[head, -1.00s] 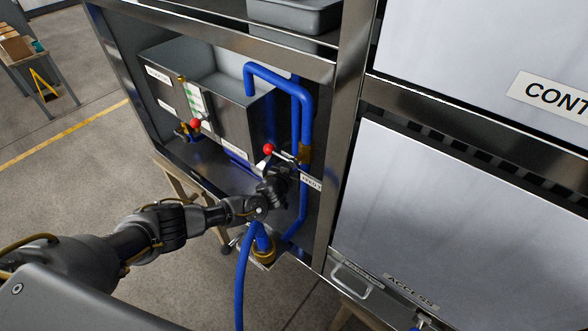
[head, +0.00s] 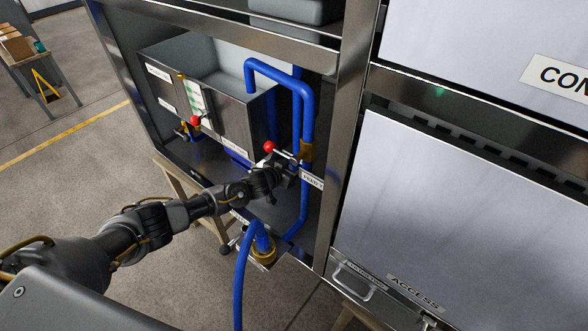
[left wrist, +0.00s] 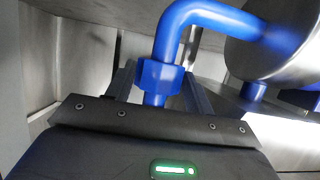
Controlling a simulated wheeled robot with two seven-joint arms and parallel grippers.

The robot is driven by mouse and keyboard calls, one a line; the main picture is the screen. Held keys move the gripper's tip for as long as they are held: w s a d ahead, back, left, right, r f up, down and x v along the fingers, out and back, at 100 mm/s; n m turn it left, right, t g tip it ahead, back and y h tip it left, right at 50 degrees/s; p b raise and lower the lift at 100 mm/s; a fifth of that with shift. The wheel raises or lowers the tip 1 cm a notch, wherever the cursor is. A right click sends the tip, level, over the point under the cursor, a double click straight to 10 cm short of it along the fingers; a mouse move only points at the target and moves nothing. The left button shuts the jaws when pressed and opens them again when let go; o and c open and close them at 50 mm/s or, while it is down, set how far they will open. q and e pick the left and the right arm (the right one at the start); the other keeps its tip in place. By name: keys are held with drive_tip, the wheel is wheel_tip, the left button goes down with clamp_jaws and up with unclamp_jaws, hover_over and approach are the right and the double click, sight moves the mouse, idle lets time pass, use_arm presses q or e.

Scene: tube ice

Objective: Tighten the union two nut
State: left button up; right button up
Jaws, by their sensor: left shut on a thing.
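The union nut (left wrist: 160,75) is a blue hex collar on a blue pipe, below the pipe's bend in the left wrist view. My left gripper (left wrist: 160,88) has one finger on each side of it and is shut on it. In the head view my left gripper (head: 284,176) reaches into the open cabinet bay, below the red-knobbed valve (head: 269,147). There the gripper hides the nut. Whether the nut is tight cannot be seen. My right gripper is in neither view.
A blue pipe (head: 308,110) with a brass fitting (head: 306,151) runs down beside the cabinet's metal post (head: 341,150). A steel tank (head: 228,120) stands behind. A blue hose (head: 240,285) hangs below by a brass fitting (head: 264,252). A closed access panel (head: 440,220) is at right.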

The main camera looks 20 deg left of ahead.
use_arm(q)
drive_tip(key=shift+f, duration=0.1)
drive_tip(key=o, duration=0.9)
drive_tip(key=shift+o, duration=0.2)
drive_tip(key=shift+s, duration=0.1)
drive_tip(key=v, duration=1)
drive_tip(key=shift+s+a+r, duration=0.15)
drive_tip(key=shift+s+r, duration=0.1)
drive_tip(key=shift+s, duration=0.05)
drive_tip(key=shift+b, duration=0.3)
